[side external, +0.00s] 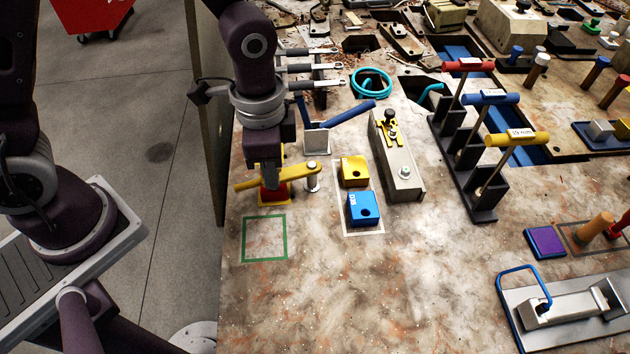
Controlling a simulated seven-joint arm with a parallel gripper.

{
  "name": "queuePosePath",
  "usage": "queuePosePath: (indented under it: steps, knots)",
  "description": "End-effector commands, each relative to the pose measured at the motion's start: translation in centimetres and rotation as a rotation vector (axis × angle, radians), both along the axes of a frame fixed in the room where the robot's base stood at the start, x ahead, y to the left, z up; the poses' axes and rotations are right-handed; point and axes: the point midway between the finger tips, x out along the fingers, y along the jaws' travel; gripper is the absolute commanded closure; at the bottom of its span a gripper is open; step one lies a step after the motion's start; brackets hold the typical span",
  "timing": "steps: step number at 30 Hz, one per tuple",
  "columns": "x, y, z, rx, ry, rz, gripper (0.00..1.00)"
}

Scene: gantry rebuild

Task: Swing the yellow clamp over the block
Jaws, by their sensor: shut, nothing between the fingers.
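The yellow clamp (295,173) is a flat bar on a short post at its right end, beside the yellow block. Its bar points left and lies across the red block (281,194), which sits in a small yellow outline on the table. My gripper (270,182) points down at the bar, just over the red block. It is shut and empty. It hides part of the bar and block, and I cannot tell whether it touches the bar.
An empty green outline (264,238) lies in front. The yellow block (354,171) and blue block (362,209) stand to the right. A blue-handled clamp (348,115) stands behind, and a grey metal bar (398,160) further right. The table's front middle is clear.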

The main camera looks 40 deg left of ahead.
Motion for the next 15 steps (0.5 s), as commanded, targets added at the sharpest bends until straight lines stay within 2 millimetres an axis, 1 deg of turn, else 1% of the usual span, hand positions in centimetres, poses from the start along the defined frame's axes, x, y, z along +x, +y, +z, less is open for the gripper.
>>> queuePosePath:
  steps: [3,15]
  knots:
    - [0.05,0.45,0.00,0.000,0.000,0.000,1.00]
    - [0.18,0.73,0.01,-0.001,-0.001,0.000,1.00]
